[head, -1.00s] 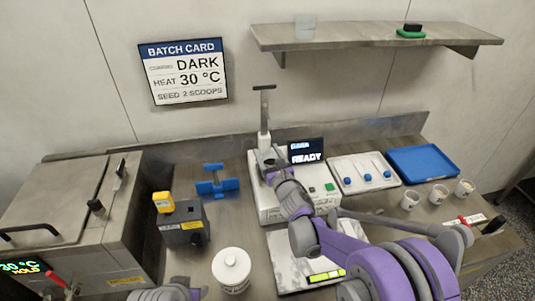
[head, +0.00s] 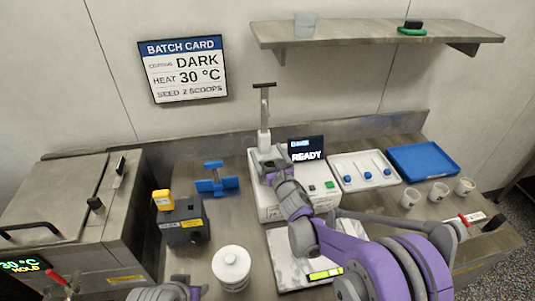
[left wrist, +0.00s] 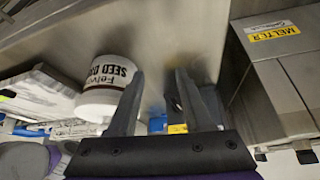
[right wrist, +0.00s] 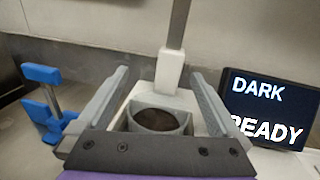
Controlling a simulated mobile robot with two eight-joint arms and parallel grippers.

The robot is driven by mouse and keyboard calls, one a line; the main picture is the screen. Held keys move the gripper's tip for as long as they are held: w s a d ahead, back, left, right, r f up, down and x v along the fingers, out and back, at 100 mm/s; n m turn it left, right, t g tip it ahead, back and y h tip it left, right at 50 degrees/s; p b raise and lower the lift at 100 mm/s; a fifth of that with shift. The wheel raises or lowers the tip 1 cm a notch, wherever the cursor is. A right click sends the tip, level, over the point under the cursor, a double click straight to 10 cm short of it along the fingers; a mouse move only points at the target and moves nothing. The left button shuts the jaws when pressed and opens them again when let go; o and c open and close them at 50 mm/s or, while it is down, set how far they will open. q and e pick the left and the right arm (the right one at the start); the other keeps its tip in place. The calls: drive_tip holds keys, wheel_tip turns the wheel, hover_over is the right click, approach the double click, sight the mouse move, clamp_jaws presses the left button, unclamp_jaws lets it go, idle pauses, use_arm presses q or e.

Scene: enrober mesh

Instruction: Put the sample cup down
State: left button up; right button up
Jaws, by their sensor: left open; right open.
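The sample cup (right wrist: 158,121) shows in the right wrist view as a round opening with dark brown inside, in a pale grey square seat below an upright post. My right gripper (right wrist: 158,90) is open, with one finger on each side of the cup and seat. I cannot tell whether the fingers touch them. In the head view, the right gripper (head: 268,160) is at the left end of the white instrument (head: 290,205) and hides the cup. My left gripper (left wrist: 160,85) is open and empty near a white seed tub (left wrist: 105,92).
The instrument's screen (head: 306,149) reads DARK, READY. A blue stand (head: 216,180) and a grey box with a yellow top (head: 183,225) are to the left. A white tray (head: 363,171), blue tray (head: 423,160) and small cups (head: 438,192) are to the right. A shelf (head: 375,33) hangs above.

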drive_tip(key=shift+r, duration=0.3)
use_arm(q)
drive_tip(key=shift+s+f+b, duration=0.2)
drive_tip(key=shift+f+b, duration=0.15)
drive_tip(key=shift+f, duration=0.15)
drive_tip(key=shift+s+f+b, duration=0.2)
drive_tip(key=shift+f+b, duration=0.15)
drive_tip(key=shift+f, duration=0.15)
use_arm(e)
drive_tip(key=v, duration=1.2)
drive_tip(key=shift+r, duration=0.35)
